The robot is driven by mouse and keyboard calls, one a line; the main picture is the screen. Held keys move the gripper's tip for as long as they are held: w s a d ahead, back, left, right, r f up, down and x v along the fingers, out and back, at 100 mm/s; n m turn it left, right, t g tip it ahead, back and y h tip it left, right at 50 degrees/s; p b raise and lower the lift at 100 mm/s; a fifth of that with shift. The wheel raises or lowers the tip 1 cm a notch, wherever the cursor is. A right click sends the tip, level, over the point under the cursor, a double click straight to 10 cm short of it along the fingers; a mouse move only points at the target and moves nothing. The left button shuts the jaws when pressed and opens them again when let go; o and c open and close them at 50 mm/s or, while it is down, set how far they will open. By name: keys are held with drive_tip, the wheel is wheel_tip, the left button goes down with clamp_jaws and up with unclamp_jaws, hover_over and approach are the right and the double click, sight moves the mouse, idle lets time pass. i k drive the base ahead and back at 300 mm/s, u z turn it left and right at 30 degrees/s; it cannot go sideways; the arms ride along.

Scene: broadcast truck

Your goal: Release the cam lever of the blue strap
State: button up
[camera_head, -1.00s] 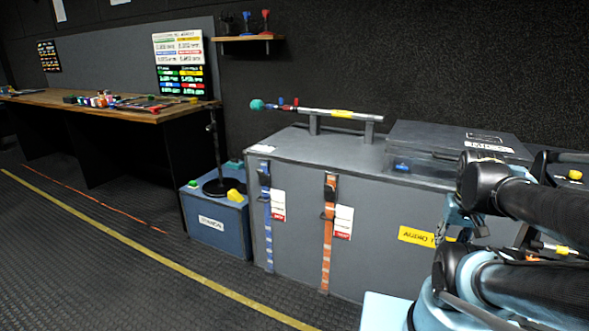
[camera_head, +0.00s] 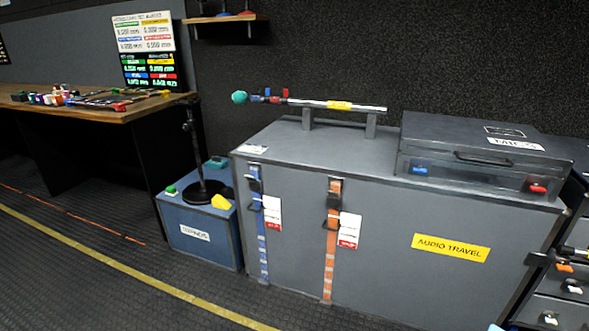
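The blue strap (camera_head: 261,240) runs down the front of the grey case, near its left edge. Its dark cam lever (camera_head: 254,185) sits at the top of the strap, just below the case's top edge. A white and red tag (camera_head: 272,213) hangs to its right. An orange strap (camera_head: 330,256) with its own dark buckle (camera_head: 333,199) and tag runs down the case further right. Whether the blue strap's lever is up or down is too small to tell. My gripper is not in view.
The grey case (camera_head: 390,270) carries a boom pole (camera_head: 340,105) on stands and a smaller dark case (camera_head: 470,150). A blue box (camera_head: 208,250) with a black stand stands left of it. A wooden desk (camera_head: 110,114) is further left. The floor in front is clear.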

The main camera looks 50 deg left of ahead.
sight(252, 179)
drive_tip(key=z, duration=0.45)
drive_tip(key=k, duration=1.2)
drive_tip(key=u, duration=2)
drive_tip(key=i, duration=1)
